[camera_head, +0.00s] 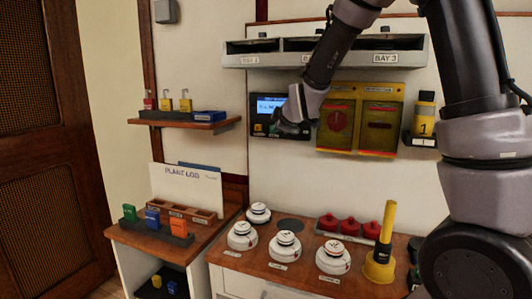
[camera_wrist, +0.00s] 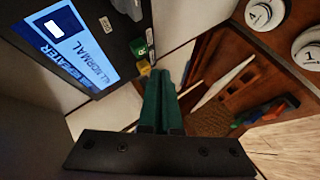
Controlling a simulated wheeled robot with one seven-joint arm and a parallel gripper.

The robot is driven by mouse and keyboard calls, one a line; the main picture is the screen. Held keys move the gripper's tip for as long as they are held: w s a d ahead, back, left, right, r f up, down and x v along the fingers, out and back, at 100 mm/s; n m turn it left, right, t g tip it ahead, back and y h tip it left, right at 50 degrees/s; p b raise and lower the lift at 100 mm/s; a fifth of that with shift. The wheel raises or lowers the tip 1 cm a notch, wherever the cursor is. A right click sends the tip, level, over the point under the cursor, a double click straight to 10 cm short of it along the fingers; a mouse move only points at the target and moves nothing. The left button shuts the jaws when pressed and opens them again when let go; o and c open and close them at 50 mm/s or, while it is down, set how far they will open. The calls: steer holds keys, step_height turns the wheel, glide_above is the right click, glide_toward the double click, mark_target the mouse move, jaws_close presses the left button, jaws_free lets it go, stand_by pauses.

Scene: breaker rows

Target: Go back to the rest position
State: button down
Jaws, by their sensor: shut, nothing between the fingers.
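My gripper (camera_head: 284,130) is at the wall, in front of the lower right part of a dark panel (camera_head: 263,130) with a lit blue screen (camera_head: 270,103). In the wrist view my gripper (camera_wrist: 163,75) shows as two dark green fingers shut together with nothing between them. The screen (camera_wrist: 70,42) is at the upper left there and reads "ALL NORMAL". A green piece (camera_wrist: 139,47) and a yellow piece (camera_wrist: 143,67) sit at the panel's edge, just beyond the fingertips. I cannot tell whether the fingers touch the panel.
A yellow box (camera_head: 382,126) hangs right of the panel. Below is a wooden counter (camera_head: 228,262) with white round detectors (camera_head: 284,247), red knobbed pieces (camera_head: 349,227) and a yellow plunger-like tool (camera_head: 385,240). A shelf (camera_head: 215,125) with padlocks is left. A long bay shelf (camera_head: 240,61) runs above.

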steer(key=s+d+r+m+g, duration=0.1)
steer(key=s+d+r+m, duration=0.2)
steer(key=s+d+m, duration=0.3)
steer(key=s+d+r+m+g+h, duration=0.1)
steer(key=s+d+r+m, duration=0.2)
steer(key=s+d, duration=0.3)
steer(key=s+d+r+m+g, duration=0.1)
steer(key=s+d+r+m, duration=0.2)
steer(key=s+d+m, duration=0.35)
steer(key=s+d+f+m+g, duration=0.1)
steer(key=s+m, duration=0.3)
steer(key=s, duration=0.9)
steer(key=shift+s+d+g+h, duration=0.2)
steer(key=shift+s+g+h, duration=0.1)
steer(key=shift+g, duration=0.2)
steer(key=shift+w+m, duration=0.1)
steer(key=shift+m, duration=0.15)
